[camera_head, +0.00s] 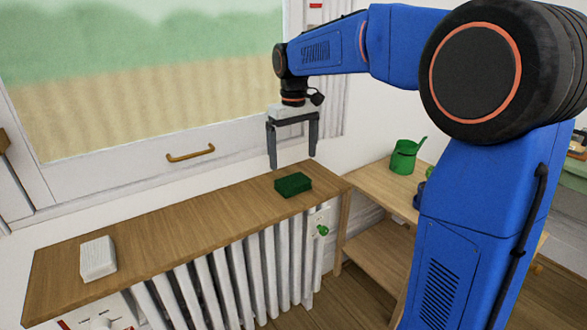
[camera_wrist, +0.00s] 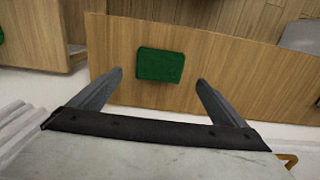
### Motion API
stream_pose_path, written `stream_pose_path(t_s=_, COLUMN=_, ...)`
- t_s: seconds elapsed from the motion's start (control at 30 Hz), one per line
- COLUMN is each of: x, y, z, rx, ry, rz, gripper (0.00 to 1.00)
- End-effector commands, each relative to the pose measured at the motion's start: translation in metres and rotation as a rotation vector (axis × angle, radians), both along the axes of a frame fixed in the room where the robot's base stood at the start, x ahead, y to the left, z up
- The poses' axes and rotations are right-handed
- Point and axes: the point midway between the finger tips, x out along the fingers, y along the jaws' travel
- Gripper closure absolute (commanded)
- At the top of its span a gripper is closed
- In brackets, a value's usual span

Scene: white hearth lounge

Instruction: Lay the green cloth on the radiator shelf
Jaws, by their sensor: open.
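The green cloth (camera_head: 293,184), a small folded dark green block, lies on the wooden radiator shelf (camera_head: 190,220) near its right end. In the wrist view the green cloth (camera_wrist: 160,65) lies flat on the shelf (camera_wrist: 240,85), ahead of and between my two fingers. My gripper (camera_head: 293,160) hangs above the shelf, pointing down, with its fingers apart and nothing between them. The fingertips are above the cloth and look clear of it. My gripper's open fingers also show in the wrist view (camera_wrist: 158,78).
A white block (camera_head: 98,258) lies at the shelf's left end. The shelf between it and the cloth is bare. The white radiator (camera_head: 240,278) stands below. A window with a brass handle (camera_head: 190,153) is behind. A lower wooden side table (camera_head: 380,190) holds a green can (camera_head: 404,158).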

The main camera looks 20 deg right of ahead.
Motion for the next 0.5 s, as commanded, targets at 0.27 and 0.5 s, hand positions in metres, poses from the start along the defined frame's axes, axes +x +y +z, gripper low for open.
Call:
stream_pose_path(t_s=0.27, x=0.001, y=0.0, z=0.036, rx=0.0, ry=-0.001, rz=0.0, gripper=0.04)
stream_pose_path(t_s=0.5, x=-0.002, y=-0.001, z=0.042, rx=0.0, ry=-0.001, rz=-0.001, gripper=0.04)
